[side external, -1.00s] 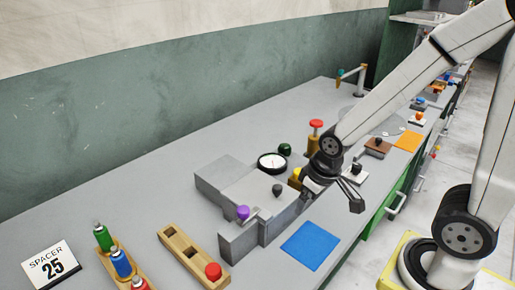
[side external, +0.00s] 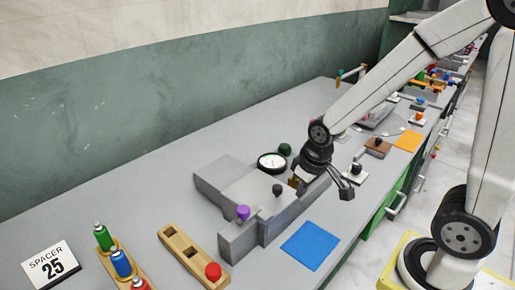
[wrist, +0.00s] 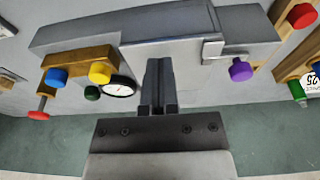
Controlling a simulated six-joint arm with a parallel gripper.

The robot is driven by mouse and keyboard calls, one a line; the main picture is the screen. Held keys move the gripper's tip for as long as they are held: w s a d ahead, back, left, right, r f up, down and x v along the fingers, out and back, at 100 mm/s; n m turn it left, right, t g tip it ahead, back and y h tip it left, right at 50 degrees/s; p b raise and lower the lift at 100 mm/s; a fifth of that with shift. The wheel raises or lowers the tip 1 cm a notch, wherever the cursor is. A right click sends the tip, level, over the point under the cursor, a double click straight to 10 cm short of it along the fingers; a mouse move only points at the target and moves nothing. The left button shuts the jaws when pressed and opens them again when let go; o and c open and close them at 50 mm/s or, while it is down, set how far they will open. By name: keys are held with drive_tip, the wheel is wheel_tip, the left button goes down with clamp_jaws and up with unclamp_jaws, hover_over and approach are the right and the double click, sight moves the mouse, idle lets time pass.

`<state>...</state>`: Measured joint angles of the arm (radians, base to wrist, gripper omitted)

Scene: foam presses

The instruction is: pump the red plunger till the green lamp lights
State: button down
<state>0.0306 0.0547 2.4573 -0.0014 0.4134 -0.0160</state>
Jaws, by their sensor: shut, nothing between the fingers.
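The red plunger (wrist: 38,114) stands out of a brass block (wrist: 82,58) at the left of the wrist view. The arm hides it in the side view. The lamp is a dark green dome (side external: 285,149), unlit, and also shows in the wrist view (wrist: 92,92). A white dial gauge (side external: 272,162) sits beside it. My gripper (wrist: 158,62) is shut and empty over the grey press, to the right of the gauge and plunger in the wrist view. In the side view my gripper (side external: 304,190) is near the brass block; contact cannot be told.
A yellow knob (wrist: 100,72) and a blue knob (wrist: 56,76) are on the brass block. A purple knob (side external: 243,212) is on the press. A wooden rack (side external: 193,255) stands at the left.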

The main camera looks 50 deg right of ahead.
drive_tip(key=w+d+r+m+g, duration=0.1)
drive_tip(key=w+d+r, duration=0.2)
drive_tip(key=w+d, duration=0.55)
drive_tip(key=w+d+r+m+g, duration=0.1)
drive_tip(key=w+d+r, duration=0.1)
drive_tip(key=w+d, duration=0.65)
drive_tip(key=shift+m+g, duration=0.6)
drive_tip(key=shift+g, duration=0.1)
drive_tip(key=w+d, duration=0.1)
drive_tip(key=d, duration=0.4)
drive_tip(key=w+d+r, duration=0.1)
drive_tip(key=d, duration=0.5)
drive_tip(key=w+d+r, duration=0.1)
drive_tip(key=d, duration=0.5)
drive_tip(key=shift+d+r, duration=0.2)
drive_tip(key=shift+r, duration=0.05)
drive_tip(key=shift+s+d, duration=0.2)
drive_tip(key=shift+d, duration=0.35)
drive_tip(key=shift+f, duration=0.15)
drive_tip(key=shift+s+a+f, duration=0.1)
drive_tip(key=shift+s+f, duration=0.1)
drive_tip(key=shift+f, duration=1.45)
drive_tip(key=shift+s+a+f, duration=0.1)
drive_tip(key=shift+s+f, duration=0.05)
drive_tip(key=shift+f, duration=1.5)
drive_tip(key=shift+f, duration=0.15)
